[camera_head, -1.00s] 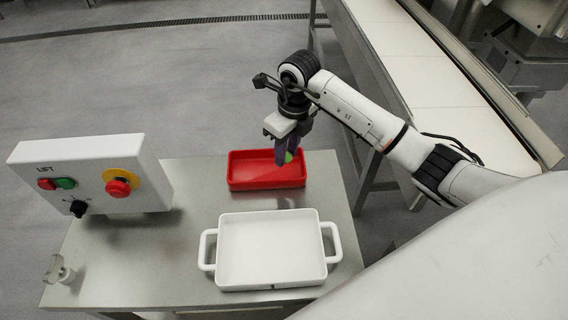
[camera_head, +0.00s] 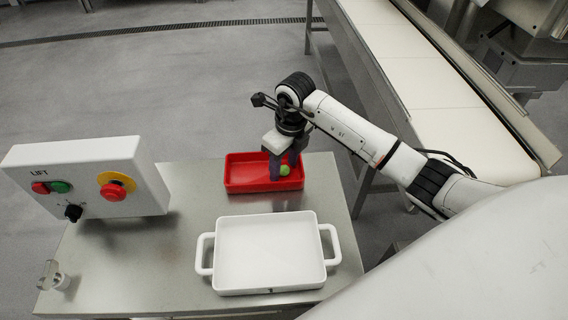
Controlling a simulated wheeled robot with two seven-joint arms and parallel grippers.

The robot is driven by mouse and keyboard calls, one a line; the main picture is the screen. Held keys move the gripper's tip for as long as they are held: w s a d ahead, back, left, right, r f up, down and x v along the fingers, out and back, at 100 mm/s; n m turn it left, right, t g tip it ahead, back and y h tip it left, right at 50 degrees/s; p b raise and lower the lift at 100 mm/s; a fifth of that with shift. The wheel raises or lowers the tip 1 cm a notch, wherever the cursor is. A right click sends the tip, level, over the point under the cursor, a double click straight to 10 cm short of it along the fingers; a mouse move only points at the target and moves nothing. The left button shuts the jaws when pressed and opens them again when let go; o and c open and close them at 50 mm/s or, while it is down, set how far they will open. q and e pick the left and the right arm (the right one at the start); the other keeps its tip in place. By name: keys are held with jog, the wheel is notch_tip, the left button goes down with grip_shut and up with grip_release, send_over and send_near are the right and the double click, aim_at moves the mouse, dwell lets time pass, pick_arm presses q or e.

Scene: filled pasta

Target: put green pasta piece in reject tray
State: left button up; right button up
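The green pasta piece (camera_head: 284,170) is in the red tray (camera_head: 236,180), toward its right side, between and just below the fingertips of my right gripper (camera_head: 283,168). The gripper points down into the tray. Its dark fingers look spread apart, with the piece showing in the gap. Whether the piece still touches a finger is hard to see. My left gripper is not in view.
A white two-handled dish (camera_head: 268,252), which looks empty, stands in front of the tray on the metal table (camera_head: 185,235). A lift control box (camera_head: 88,180) and a small clear item (camera_head: 56,276) are at left. A conveyor (camera_head: 425,85) runs behind at right.

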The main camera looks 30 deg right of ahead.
aim_at(288, 173)
notch_tip(288, 173, up, 12)
jog(key=s+p, duration=0.1)
jog(key=p, duration=0.1)
jog(key=shift+s+d+r, duration=0.15)
jog(key=shift+s+d, duration=0.05)
dwell(0.4)
